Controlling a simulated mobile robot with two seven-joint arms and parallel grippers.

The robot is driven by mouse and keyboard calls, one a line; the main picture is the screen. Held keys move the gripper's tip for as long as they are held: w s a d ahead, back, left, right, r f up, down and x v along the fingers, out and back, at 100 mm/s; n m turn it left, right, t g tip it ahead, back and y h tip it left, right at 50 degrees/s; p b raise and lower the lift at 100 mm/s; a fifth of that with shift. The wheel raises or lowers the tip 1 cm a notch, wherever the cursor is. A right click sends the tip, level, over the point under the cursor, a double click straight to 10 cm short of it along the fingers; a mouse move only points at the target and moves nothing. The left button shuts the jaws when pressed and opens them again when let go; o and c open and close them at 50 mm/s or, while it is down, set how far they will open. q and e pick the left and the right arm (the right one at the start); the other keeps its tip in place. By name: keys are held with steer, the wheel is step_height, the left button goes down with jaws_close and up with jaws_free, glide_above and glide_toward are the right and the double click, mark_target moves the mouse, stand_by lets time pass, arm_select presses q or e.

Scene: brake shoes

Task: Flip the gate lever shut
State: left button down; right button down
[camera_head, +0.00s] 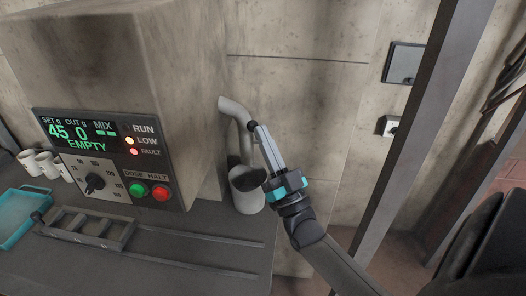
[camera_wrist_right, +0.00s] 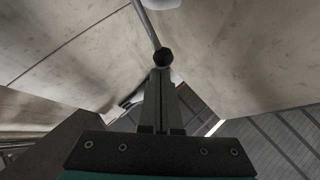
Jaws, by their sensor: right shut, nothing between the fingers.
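A slim lever rod (camera_wrist_right: 146,22) with a round black knob (camera_wrist_right: 163,57) shows in the right wrist view. The knob sits right at my right gripper's fingertips (camera_wrist_right: 160,72); I cannot tell whether they touch. In the head view my right gripper (camera_head: 254,127) is shut and empty, its fingers pointing up and left beside the pale bent spout (camera_head: 234,107) on the machine's side. A dark part (camera_head: 245,150) hangs below the spout, partly behind the fingers; I cannot tell whether it is the lever. My left gripper is not in view.
A pale cup (camera_head: 247,200) stands under the spout. The machine's panel (camera_head: 105,150) reads EMPTY, with a green and a red button below. A rail frame (camera_head: 95,228), white mugs (camera_head: 38,163) and a teal tray (camera_head: 14,222) are at left. A metal post (camera_head: 410,130) rises at right.

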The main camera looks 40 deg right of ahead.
steer(key=w+d+r+m+g+h+p, duration=0.2)
steer(key=w+d+r+m+g+p, duration=0.1)
steer(key=p, duration=0.4)
steer(key=shift+w+d+r+p, duration=0.35)
steer(key=shift+w+d+r, duration=0.1)
steer(key=shift+w+d, duration=0.2)
steer(key=shift+a+r, duration=0.1)
stand_by(1.0)
